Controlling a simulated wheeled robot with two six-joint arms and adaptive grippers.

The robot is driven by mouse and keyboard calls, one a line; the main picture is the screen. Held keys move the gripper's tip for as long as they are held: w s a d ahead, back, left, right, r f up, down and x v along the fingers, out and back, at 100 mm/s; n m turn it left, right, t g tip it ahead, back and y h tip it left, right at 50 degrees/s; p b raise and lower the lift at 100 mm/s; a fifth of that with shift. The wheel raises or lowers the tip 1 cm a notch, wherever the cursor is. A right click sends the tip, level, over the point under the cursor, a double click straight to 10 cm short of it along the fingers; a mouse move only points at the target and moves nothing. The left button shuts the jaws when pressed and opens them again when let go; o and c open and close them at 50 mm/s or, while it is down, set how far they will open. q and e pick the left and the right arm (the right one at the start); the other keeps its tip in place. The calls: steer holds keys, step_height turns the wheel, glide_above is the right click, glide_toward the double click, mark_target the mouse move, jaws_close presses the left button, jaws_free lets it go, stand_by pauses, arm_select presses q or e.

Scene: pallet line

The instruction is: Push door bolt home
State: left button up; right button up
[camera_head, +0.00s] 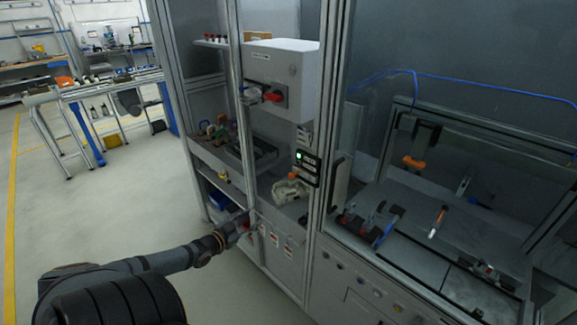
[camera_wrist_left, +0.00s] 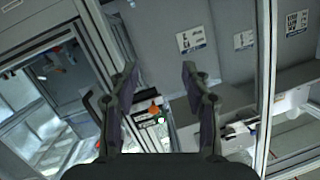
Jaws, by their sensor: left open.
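A black unit (camera_head: 307,168) with a lit green lamp and an orange knob (camera_head: 293,176) is on the upright post of the enclosure; it looks like the door bolt unit, but I cannot tell how far the bolt is in. In the left wrist view the orange knob (camera_wrist_left: 154,109) shows beyond and between the fingertips. My left gripper (camera_head: 250,219) is low in front of the enclosure, below and left of the unit and apart from it. In the left wrist view its two fingers (camera_wrist_left: 158,82) are spread with nothing between them. My right gripper is not in view.
A white box with a red rotary switch (camera_head: 274,97) is mounted above. Aluminium posts (camera_head: 240,100) stand close to my left gripper. A glazed station (camera_head: 440,210) with fixtures stands at right. The grey floor (camera_head: 130,200) at left is clear, with workbenches (camera_head: 100,85) behind.

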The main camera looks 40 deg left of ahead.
mark_target(291, 176)
arm_select(q)
steer(key=w+d+r+m+t+h+p, duration=0.1)
steer(key=w+d+r, duration=0.15)
steer(key=r, duration=0.45)
steer(key=w+d+r+t+h, duration=0.1)
steer(key=w+d+r+h, duration=0.15)
steer(key=r, duration=0.35)
steer(key=shift+y, duration=0.45)
steer(key=w+b, duration=0.9)
steer(key=shift+w+d+f+b, duration=0.2)
steer(key=shift+d+f+b, duration=0.1)
steer(key=shift+b, duration=0.1)
steer(key=shift+w+r+b, duration=0.25)
steer(key=shift+b, duration=0.1)
steer(key=shift+r, duration=0.15)
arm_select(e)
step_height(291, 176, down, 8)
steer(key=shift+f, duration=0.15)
arm_select(q)
steer(key=shift+w, duration=0.1)
steer(key=shift+c, duration=0.8)
jaws_close()
